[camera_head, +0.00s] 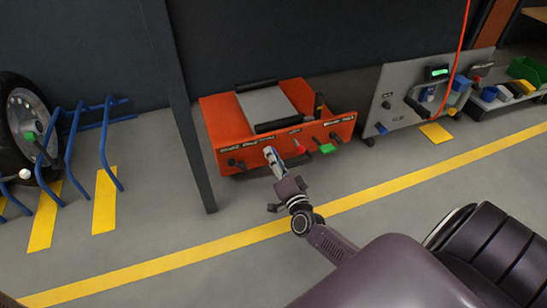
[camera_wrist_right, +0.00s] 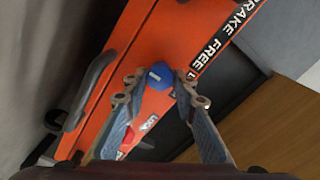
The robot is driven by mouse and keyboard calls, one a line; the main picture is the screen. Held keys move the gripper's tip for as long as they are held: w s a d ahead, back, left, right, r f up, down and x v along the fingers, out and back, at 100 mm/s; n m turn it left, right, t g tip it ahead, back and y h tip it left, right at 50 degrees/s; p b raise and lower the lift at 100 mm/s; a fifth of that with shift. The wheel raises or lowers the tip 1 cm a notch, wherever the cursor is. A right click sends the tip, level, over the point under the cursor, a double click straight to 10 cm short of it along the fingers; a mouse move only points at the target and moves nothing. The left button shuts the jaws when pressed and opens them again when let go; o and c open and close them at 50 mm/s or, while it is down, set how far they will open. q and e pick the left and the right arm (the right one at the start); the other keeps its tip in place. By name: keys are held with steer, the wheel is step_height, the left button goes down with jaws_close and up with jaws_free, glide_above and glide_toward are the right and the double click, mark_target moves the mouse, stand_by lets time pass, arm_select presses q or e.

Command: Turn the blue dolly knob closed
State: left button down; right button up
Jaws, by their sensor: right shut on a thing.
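The orange dolly (camera_head: 228,125) stands on the floor, its front panel carrying several knobs and levers. My right gripper (camera_head: 273,156) reaches up to the left part of this panel. In the right wrist view the blue knob (camera_wrist_right: 159,73) sits between the fingertips of my right gripper (camera_wrist_right: 157,88), which is shut on it. In the head view the gripper mostly hides the knob. Labels "BRAKE" and "FREE" show on the dolly beside the knob. My left gripper is in neither view.
A dark post (camera_head: 187,120) stands just left of the dolly. A grey panel unit (camera_head: 400,85) stands to the right. The floor in front is clear.

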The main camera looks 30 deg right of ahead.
stand_by(0.5)
steer(key=o, duration=1.2)
steer(key=shift+c, duration=0.2)
steer(key=v, duration=0.7)
steer(key=shift+s, duration=0.3)
